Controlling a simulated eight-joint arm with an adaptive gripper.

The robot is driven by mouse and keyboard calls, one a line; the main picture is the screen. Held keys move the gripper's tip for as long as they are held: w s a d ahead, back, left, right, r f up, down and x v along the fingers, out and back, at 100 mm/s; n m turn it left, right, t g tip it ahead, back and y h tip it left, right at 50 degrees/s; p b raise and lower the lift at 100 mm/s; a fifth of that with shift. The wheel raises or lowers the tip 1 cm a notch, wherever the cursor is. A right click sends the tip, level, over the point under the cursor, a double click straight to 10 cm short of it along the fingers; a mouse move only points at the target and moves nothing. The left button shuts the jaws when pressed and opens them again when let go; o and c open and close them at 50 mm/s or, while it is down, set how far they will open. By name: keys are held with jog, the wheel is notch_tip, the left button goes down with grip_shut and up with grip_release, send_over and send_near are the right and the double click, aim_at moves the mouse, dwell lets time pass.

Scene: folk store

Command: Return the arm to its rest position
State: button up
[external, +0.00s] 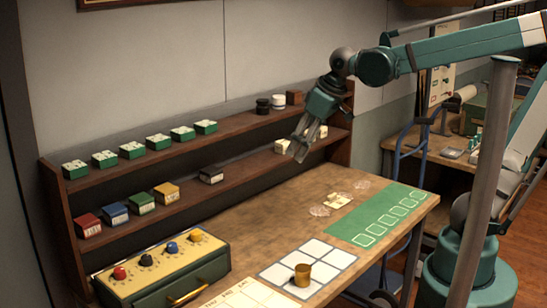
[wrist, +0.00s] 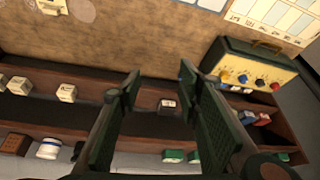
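My arm, green and grey, reaches in from the right in the external view and bends down at the wrist. My gripper (external: 298,153) hangs in the air above the back of the workbench (external: 240,237), in front of the two-tier wooden shelf (external: 235,170). In the wrist view the two fingers of my gripper (wrist: 160,82) stand wide apart with nothing held. A small dark box (wrist: 167,104) shows beyond the gap, on the shelf; it also shows in the external view (external: 211,175).
Green boxes (external: 131,150) line the upper shelf; coloured boxes (external: 115,213) sit below. A knob panel (external: 160,262) stands at the bench's left. A brass cup (external: 302,275) stands on the white grid (external: 313,252). A green mat (external: 383,221) lies right. A grey post (external: 485,170) rises in front.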

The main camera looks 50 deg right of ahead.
jog(key=s+d+f+m+t, duration=0.1)
jog(key=s+d+f, duration=0.2)
jog(key=s+d, duration=0.2)
jog(key=s+d+f+m+t+h+b, duration=0.1)
jog(key=s+d+f, duration=0.2)
jog(key=s+d, duration=0.2)
jog(key=shift+s+d+m+t+b, duration=0.15)
jog(key=shift+s+m+t+b, duration=0.15)
jog(key=shift+s, duration=0.6)
